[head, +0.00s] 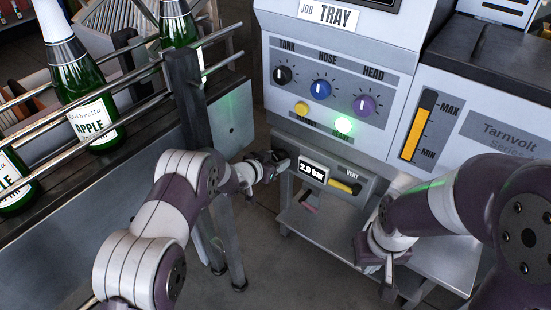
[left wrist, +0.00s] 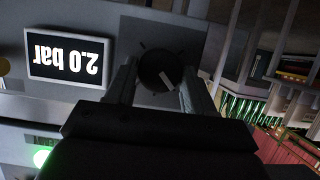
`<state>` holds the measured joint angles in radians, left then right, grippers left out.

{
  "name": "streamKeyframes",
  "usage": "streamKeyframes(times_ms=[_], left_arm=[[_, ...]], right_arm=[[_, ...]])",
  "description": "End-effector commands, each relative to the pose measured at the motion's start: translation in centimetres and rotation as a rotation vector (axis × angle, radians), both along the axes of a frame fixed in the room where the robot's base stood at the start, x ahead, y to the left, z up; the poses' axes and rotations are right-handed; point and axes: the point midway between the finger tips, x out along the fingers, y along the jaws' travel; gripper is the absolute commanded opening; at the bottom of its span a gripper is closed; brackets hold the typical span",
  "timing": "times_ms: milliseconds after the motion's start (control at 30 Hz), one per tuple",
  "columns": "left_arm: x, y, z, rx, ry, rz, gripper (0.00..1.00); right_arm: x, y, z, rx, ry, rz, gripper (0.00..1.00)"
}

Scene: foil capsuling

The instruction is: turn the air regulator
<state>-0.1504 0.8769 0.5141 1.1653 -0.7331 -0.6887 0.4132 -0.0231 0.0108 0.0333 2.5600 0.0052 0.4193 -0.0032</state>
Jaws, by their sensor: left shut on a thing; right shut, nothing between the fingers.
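The air regulator is a dark round knob (left wrist: 157,66) with a pale pointer line, on a grey panel with short tick marks around it. My left gripper (head: 275,160) reaches the panel from the left and is shut on the knob, one finger on each side in the left wrist view (left wrist: 160,84). In the head view the gripper mostly hides the knob. The pressure display (head: 313,173) beside it reads 2.0 bar; it appears upside down in the left wrist view (left wrist: 68,57). My right gripper (head: 388,289) is shut and empty, low at the right.
A yellow vent handle (head: 344,187) sits right of the display. Above are TANK (head: 283,75), HOSE (head: 320,89) and HEAD (head: 364,105) knobs, a yellow button (head: 301,109) and a lit green button (head: 343,125). A railed conveyor with green bottles (head: 90,110) stands left.

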Motion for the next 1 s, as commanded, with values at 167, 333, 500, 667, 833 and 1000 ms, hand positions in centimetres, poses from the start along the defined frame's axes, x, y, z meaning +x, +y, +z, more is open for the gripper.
streamKeyframes(times_ms=[167, 333, 500, 667, 833, 1000], left_arm=[[0.0, 0.0, -0.1, 0.000, 0.001, 0.000, 0.23], [0.0, 0.0, -0.1, 0.001, 0.001, 0.000, 0.79], [0.0, 0.0, 0.0, 0.001, 0.000, 0.000, 0.79], [0.0, 0.0, 0.3, 0.001, -0.001, 0.001, 0.79], [0.0, 0.0, 2.9, 0.002, -0.002, -0.001, 0.79], [-1.2, -2.0, 5.5, 0.001, 0.001, -0.004, 0.79]], right_arm=[[0.0, 0.0, 0.0, 0.000, 0.000, 0.000, 0.00], [0.0, 0.0, 0.0, 0.000, 0.000, 0.000, 0.00], [0.0, 0.0, 0.0, 0.000, 0.000, 0.000, 0.00], [0.0, 0.0, 0.1, 0.000, 0.000, 0.000, 0.00], [0.0, 0.0, 1.0, 0.000, 0.000, 0.000, 0.00], [0.0, 0.0, 1.5, 0.000, 0.000, 0.000, 0.00]])
